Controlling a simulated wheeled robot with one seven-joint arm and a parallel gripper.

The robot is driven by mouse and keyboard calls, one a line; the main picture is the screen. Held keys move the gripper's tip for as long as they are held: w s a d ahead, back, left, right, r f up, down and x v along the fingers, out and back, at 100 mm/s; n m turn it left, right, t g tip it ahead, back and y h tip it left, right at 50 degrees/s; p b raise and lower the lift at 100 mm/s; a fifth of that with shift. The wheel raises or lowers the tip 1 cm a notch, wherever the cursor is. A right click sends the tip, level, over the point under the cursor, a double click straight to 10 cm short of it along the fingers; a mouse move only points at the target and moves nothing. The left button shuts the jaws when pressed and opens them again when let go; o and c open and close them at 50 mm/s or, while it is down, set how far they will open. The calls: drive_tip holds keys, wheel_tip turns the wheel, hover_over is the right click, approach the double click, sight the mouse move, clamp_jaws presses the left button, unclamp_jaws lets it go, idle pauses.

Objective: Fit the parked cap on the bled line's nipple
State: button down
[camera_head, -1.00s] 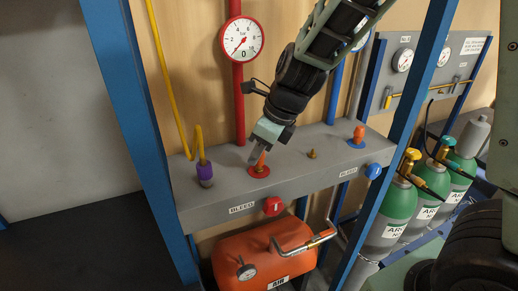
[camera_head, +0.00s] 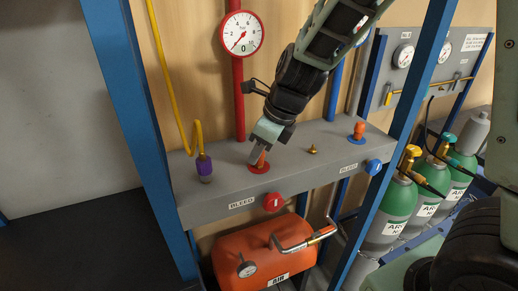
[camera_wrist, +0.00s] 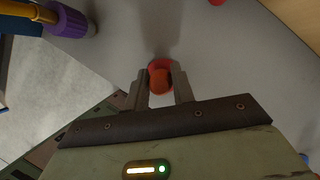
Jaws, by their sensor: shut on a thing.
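An orange cap (camera_head: 261,160) stands at the red ring (camera_head: 259,168) on the grey shelf, below the red pipe. My gripper (camera_head: 255,158) reaches down to it, its fingers on either side of the cap. In the wrist view the cap (camera_wrist: 160,79) is between my fingertips (camera_wrist: 160,88), over the red ring. I cannot tell how far down it sits; what is under it is hidden. A bare brass nipple (camera_head: 313,149) stands on the shelf to the right. Another orange cap (camera_head: 359,130) stands on the blue ring (camera_head: 356,140).
A purple connector (camera_head: 204,166) with a yellow hose stands at the shelf's left. The red-line gauge (camera_head: 242,33) has its needle near 0. A red bleed knob (camera_head: 273,202) and a blue one (camera_head: 374,167) are on the shelf front. Blue posts frame the shelf; green cylinders (camera_head: 398,205) stand right.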

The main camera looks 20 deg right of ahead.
drive_tip(key=shift+s+f, duration=0.1)
drive_tip(key=shift+f, duration=0.05)
drive_tip(key=c, duration=1.1)
unclamp_jaws()
drive_tip(key=shift+r, duration=0.4)
drive_tip(key=v, duration=1.6)
drive_tip(key=shift+d+r, duration=0.15)
drive_tip(key=shift+r, duration=0.1)
